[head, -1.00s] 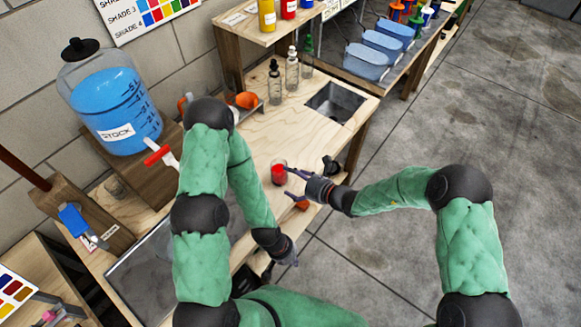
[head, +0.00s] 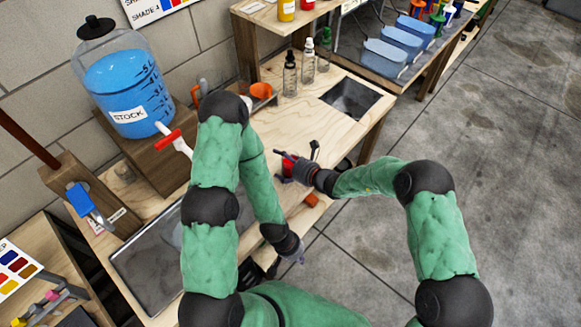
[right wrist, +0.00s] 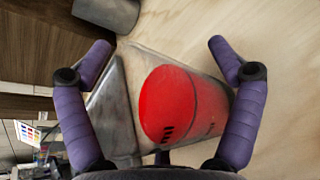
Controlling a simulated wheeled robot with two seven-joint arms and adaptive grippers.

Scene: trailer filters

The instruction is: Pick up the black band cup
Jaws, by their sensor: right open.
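A clear cup with red contents (head: 289,166) stands on the wooden bench near its front right part. It also shows in the right wrist view (right wrist: 180,105), with short black marks on its side; I cannot make out a full black band.
A grey cylinder (right wrist: 108,12) lies beyond the fingertips in the right wrist view.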

